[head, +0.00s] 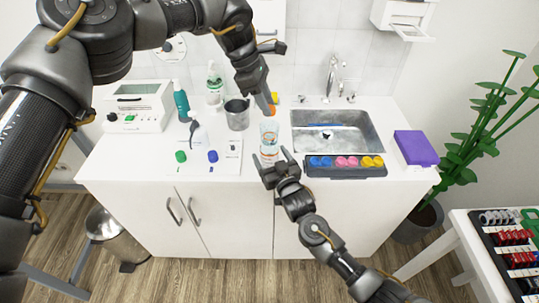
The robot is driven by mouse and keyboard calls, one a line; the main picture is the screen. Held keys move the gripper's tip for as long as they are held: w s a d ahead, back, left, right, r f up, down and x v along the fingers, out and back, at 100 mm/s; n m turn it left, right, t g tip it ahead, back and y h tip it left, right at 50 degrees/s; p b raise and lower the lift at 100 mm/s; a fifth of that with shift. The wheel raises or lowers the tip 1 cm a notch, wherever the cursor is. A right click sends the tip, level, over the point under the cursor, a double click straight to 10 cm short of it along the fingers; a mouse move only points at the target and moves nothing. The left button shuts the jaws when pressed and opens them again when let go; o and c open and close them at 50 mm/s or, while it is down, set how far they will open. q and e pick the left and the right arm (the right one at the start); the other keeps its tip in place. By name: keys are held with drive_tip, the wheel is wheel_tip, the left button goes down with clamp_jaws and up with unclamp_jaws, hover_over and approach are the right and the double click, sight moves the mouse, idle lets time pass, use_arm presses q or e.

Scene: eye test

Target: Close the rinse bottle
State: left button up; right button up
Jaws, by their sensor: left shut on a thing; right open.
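The rinse bottle (268,142) is pale and clear with an orange-marked label. It stands upright near the counter's front edge, left of the sink. My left gripper (269,101) is above the bottle's top, shut on a small orange piece (271,110) that looks like the cap. The fingers partly hide this piece, and I cannot tell whether it touches the bottle's mouth. My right gripper (274,160) is open at the bottle's lower part, with its fingertips to either side of the base as seen from here. I cannot tell whether they touch it.
A metal cup (238,116) and several bottles stand behind. A dark tray (345,171) of coloured pieces lies close on the right, before the sink (362,142). A purple box (415,148) is farther right.

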drive_tip(key=shift+w+a, duration=0.25)
drive_tip(key=shift+w, duration=0.4)
drive_tip(key=c, duration=1.5)
use_arm(q)
drive_tip(key=shift+f, duration=2.4)
drive_tip(key=shift+f, duration=0.9)
drive_tip(key=shift+f, duration=0.5)
